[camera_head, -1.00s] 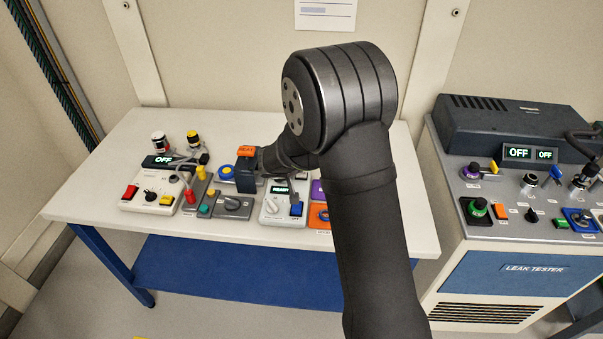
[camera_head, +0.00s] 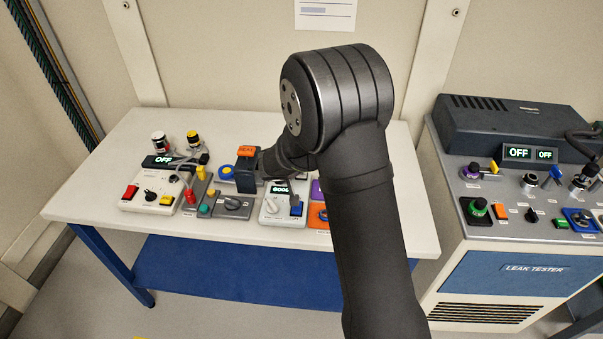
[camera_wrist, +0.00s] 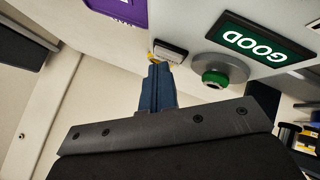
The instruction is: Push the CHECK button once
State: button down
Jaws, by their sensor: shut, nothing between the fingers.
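In the wrist view my gripper (camera_wrist: 158,72) is shut and empty, its narrow blue fingers together. The fingertips lie close to a small pale key (camera_wrist: 170,50) on a light panel; I cannot tell whether they touch it. A round green button (camera_wrist: 215,78) in a grey collar sits to their right, apart from them. Beside it a green display (camera_wrist: 262,40) reads GOOD. The same display shows small in the head view (camera_head: 280,188). I cannot read a CHECK label in either view. In the head view my fingertips cannot be made out clearly.
A purple labelled plate (camera_wrist: 118,10) is near the fingers. The white table (camera_head: 100,185) carries several crowded control boxes, including a red button (camera_head: 130,192) at left and a display (camera_head: 160,161) reading OFF. A leak tester (camera_head: 530,270) stands at the right. The table's front strip is clear.

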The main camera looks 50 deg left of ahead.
dwell(0.3)
jog(key=shift+r, duration=0.85)
jog(key=shift+r, duration=0.1)
jog(key=shift+r, duration=2.4)
jog(key=shift+f, duration=0.15)
notch_tip(320, 180, up, 4)
send_over(300, 177)
jog(key=shift+w, duration=0.1)
